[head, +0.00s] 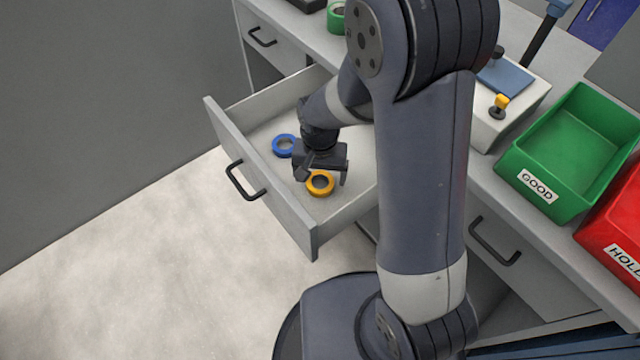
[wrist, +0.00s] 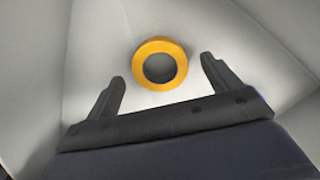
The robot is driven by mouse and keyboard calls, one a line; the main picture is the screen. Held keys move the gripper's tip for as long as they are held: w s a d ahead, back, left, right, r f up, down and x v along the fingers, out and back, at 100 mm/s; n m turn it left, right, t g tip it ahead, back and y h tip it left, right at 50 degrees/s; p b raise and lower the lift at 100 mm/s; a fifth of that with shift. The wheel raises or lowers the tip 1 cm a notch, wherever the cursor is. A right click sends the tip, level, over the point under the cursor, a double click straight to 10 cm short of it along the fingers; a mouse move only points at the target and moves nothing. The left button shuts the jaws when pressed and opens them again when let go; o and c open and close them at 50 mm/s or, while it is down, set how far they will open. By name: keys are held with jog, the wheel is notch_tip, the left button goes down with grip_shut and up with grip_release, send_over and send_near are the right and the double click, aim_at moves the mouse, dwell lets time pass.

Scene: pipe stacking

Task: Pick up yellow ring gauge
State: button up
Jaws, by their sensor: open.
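The yellow ring gauge (head: 320,183) lies flat on the floor of the open drawer (head: 262,205), near its front corner. It also shows in the wrist view (wrist: 160,43), where its dark centre hole is visible. My gripper (head: 322,175) is open and empty, inside the drawer just above the yellow ring. In the wrist view, my two fingertips (wrist: 162,72) are spread wide, with the ring between and slightly beyond them. I cannot tell the exact height of the fingers over the ring.
A blue ring (head: 285,146) lies in the drawer, left of my gripper. The drawer's walls stand around the rings.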

jog(key=shift+f, duration=0.9)
jog(key=shift+c, duration=0.3)
jog(key=c, duration=1.1)
